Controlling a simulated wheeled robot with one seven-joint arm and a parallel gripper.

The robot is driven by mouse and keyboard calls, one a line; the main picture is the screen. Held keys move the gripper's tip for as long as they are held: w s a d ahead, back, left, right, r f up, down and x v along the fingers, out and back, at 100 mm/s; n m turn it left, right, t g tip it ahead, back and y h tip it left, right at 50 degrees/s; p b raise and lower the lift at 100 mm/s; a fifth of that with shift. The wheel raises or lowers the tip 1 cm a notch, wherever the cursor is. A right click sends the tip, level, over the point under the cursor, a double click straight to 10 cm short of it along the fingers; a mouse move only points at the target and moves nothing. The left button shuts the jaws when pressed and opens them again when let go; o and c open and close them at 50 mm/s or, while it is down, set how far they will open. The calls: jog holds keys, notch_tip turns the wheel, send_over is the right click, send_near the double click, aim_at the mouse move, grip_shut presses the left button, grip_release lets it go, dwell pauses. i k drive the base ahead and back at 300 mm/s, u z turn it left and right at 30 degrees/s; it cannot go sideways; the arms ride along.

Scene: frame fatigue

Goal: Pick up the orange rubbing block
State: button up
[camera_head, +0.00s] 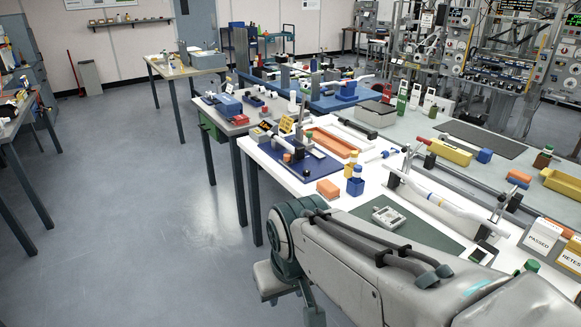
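An orange block (328,189) lies on the white tabletop close to its left edge, beside a small blue holder (355,187) with bottles. It looks like the rubbing block, and nothing touches it from above. A second, smaller orange piece (519,176) lies farther right on the bench. My arm reaches in from the lower right and bends down at the bench's near edge, in front of the block. My gripper's fingers do not show.
A blue board with a fixture (299,168) and an orange tray (332,143) lie behind the block. A grey device (388,216) on a green mat (425,232), a curved white tube (440,201) and labelled boxes (543,234) stand to the right. Floor at left is clear.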

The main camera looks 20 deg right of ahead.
aim_at(329, 191)
jog(key=i, duration=1.95)
jog(key=z, duration=3.1)
